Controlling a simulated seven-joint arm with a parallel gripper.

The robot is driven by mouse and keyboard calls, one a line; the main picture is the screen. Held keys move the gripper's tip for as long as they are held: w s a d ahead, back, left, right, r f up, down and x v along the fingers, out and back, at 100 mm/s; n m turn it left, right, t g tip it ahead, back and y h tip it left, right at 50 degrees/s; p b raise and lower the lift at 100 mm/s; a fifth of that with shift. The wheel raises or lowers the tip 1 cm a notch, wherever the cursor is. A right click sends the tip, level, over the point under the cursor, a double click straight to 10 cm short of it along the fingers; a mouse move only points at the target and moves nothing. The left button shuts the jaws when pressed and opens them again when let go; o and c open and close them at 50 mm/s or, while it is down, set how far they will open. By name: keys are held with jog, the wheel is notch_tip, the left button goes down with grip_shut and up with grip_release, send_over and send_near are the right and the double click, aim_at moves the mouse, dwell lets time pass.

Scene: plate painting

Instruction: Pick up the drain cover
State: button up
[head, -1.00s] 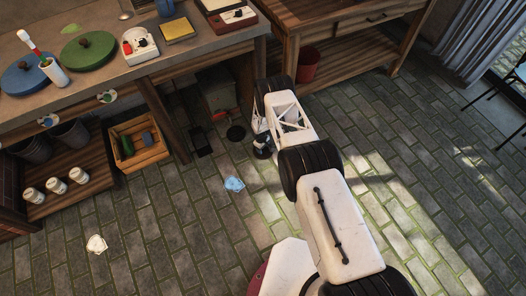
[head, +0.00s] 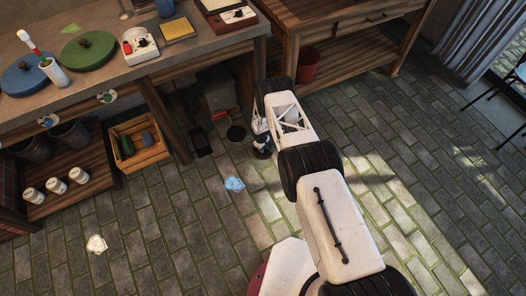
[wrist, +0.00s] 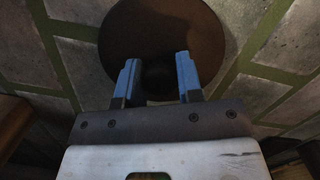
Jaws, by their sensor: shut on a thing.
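The drain cover (wrist: 150,22) is a dark brown round disc in the upper middle of the wrist view. My gripper (wrist: 158,78) has blue fingers on either side of a dark knob at its centre and is shut on it. In the head view my gripper (head: 261,143) points down beside the workbench, with the edge of the brownish drain cover (head: 262,154) just below it. Whether the cover touches the floor is hard to tell.
A flat black round patch (head: 236,133) lies on the floor left of my gripper, near a grey box (head: 219,96). A crumpled blue piece (head: 234,184) and a white one (head: 96,244) lie on the floor. A wooden crate (head: 138,147) stands left; the right floor is clear.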

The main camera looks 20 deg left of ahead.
grip_shut()
jog(key=shift+r, duration=0.25)
jog(key=shift+r, duration=1.4)
jog(key=shift+s+d+r, duration=0.1)
jog(key=shift+s+r, duration=0.05)
jog(key=shift+s, duration=0.1)
jog(key=s+d, duration=0.2)
jog(key=s, duration=0.2)
jog(key=s+d+r, duration=0.1)
jog(key=s+d, duration=0.2)
jog(key=s, duration=0.2)
jog(key=s+d, duration=0.2)
jog(key=s, duration=0.2)
jog(key=shift+s+d+r, duration=0.2)
jog(key=shift+d, duration=0.05)
